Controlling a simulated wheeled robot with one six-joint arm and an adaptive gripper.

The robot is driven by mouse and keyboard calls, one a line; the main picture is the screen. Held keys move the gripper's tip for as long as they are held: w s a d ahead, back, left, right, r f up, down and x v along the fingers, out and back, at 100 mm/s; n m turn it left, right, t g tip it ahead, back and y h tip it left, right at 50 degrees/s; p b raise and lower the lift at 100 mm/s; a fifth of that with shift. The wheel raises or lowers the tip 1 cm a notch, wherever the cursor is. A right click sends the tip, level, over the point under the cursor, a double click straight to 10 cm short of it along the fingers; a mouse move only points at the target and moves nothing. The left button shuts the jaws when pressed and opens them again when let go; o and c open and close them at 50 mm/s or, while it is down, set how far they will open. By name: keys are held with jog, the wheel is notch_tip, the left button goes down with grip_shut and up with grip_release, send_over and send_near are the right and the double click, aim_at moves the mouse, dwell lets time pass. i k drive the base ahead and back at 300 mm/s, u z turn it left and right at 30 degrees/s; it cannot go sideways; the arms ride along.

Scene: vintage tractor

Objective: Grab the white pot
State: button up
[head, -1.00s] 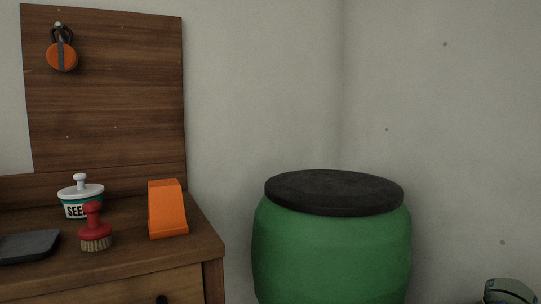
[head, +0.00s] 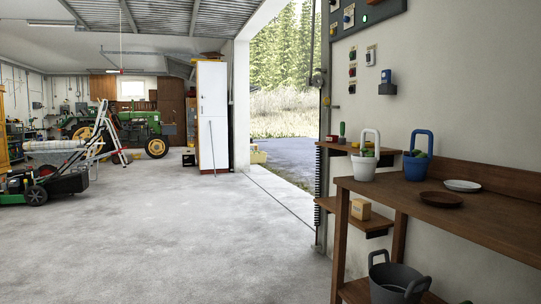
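A white pot (head: 363,169) with a tall white loop handle stands upright at the left end of the wooden bench (head: 431,208), on the right of the head view. Something green shows inside it. A blue pot (head: 416,169) with a similar handle stands to its right, apart from it. My gripper is not in view.
A dark round dish (head: 441,200) and a pale plate (head: 463,185) lie on the bench. A small shelf (head: 345,147) is behind the pot. A dark bucket (head: 397,285) is below. The concrete floor (head: 190,235) is clear, with a mower (head: 50,185) at left.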

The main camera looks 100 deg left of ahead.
aim_at(364, 166)
jog(key=u, duration=2.7)
jog(key=i, duration=2.35)
